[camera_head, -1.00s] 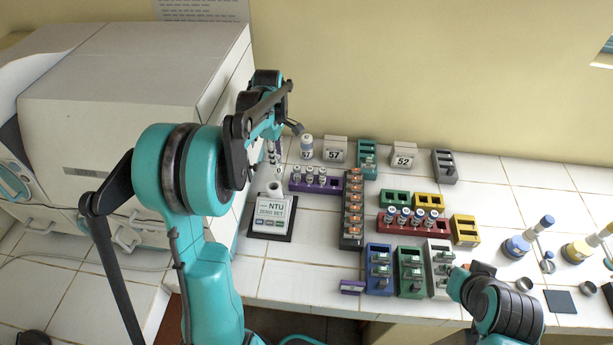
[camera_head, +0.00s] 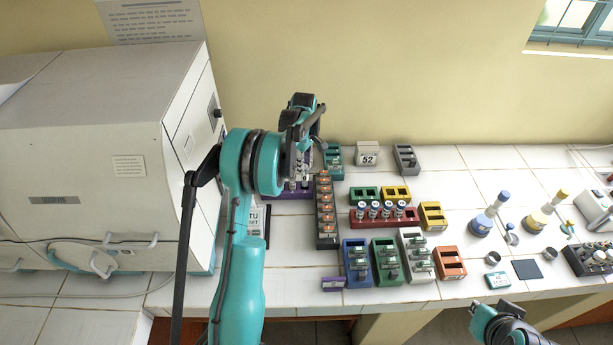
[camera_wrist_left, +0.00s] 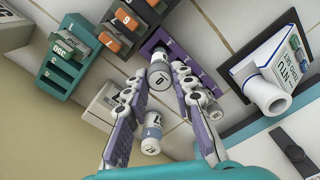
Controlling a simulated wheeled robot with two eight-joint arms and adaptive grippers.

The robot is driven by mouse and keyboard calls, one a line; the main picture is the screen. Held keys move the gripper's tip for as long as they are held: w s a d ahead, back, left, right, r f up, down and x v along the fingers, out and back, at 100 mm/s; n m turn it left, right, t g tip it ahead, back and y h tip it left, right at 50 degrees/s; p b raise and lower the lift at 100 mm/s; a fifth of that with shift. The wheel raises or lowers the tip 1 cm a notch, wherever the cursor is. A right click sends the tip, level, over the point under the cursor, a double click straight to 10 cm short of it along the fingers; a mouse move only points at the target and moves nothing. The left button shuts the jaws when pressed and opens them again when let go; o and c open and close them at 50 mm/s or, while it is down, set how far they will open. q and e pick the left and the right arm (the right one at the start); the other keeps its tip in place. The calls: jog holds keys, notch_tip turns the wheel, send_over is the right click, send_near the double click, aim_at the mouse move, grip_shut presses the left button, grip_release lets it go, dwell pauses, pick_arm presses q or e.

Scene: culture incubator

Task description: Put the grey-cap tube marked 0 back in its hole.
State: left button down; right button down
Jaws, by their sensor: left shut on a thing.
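The grey-cap tube marked 0 (camera_wrist_left: 159,80) is between the fingertips of my left gripper (camera_wrist_left: 158,75), which is shut on it. Its cap faces the left wrist camera. The purple rack (camera_wrist_left: 200,70) lies just beyond the tube. I cannot tell whether the tube's lower end is above a hole or inside one.
The orange-block dark rack (camera_head: 326,243) stands close right of the purple rack. The teal rack (camera_head: 334,172) is behind. A large white machine (camera_head: 100,150) fills the left.

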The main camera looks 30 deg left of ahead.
aim_at(305, 176)
pick_arm(q)
notch_tip(305, 176, down, 3)
jog(key=shift+s+f, duration=0.1)
jog(key=shift+f, duration=0.3)
jog(key=shift+b, duration=0.3)
jog(key=shift+f+b, duration=0.3)
jog(key=c, duration=1.3)
grip_release()
jog(key=shift+r, duration=0.1)
